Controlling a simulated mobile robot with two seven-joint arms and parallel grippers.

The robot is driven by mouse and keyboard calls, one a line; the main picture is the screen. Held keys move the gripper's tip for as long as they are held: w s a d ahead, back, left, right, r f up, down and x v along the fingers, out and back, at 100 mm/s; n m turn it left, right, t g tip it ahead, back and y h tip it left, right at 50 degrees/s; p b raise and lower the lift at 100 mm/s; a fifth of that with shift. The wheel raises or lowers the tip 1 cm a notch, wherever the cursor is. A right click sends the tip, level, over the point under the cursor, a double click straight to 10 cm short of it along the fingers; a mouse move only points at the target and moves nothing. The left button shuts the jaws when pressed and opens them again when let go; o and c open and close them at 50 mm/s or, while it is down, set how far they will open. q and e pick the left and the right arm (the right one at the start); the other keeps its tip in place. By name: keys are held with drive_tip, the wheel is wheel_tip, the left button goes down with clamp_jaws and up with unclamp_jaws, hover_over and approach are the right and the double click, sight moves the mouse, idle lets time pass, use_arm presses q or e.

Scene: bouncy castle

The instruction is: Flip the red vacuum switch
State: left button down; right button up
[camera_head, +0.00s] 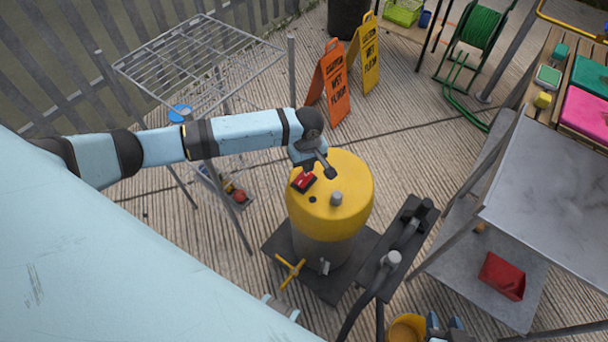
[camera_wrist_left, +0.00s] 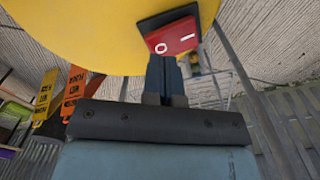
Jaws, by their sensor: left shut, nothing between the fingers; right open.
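The red switch (camera_head: 303,181) sits in a black frame on the top of the yellow vacuum (camera_head: 340,190). In the left wrist view the red switch (camera_wrist_left: 173,40) carries a white O at its left and a white dash at its right. My left gripper (camera_head: 305,171) is shut and empty, its fingertips (camera_wrist_left: 164,62) right at the switch's near edge. I cannot tell whether they touch it or which way the rocker is tilted. My right gripper (camera_head: 445,325) is open at the bottom edge, partly cut off.
The vacuum stands on a dark wheeled base. A metal drying rack (camera_head: 205,62) stands behind my left arm. Orange (camera_head: 331,85) and yellow (camera_head: 368,52) wet-floor signs stand behind the vacuum. A metal cart (camera_head: 545,190) is at the right, and a yellow bucket (camera_head: 405,328) is at the bottom.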

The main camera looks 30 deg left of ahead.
use_arm(q)
drive_tip(key=shift+f, duration=1.4)
idle(0.5)
wheel_tip(320, 180, up, 5)
drive_tip(key=p, duration=0.6)
drive_tip(key=shift+r, duration=0.1)
drive_tip(key=r+p, duration=0.2)
drive_tip(key=shift+p, duration=0.3)
drive_tip(key=shift+f, duration=0.1)
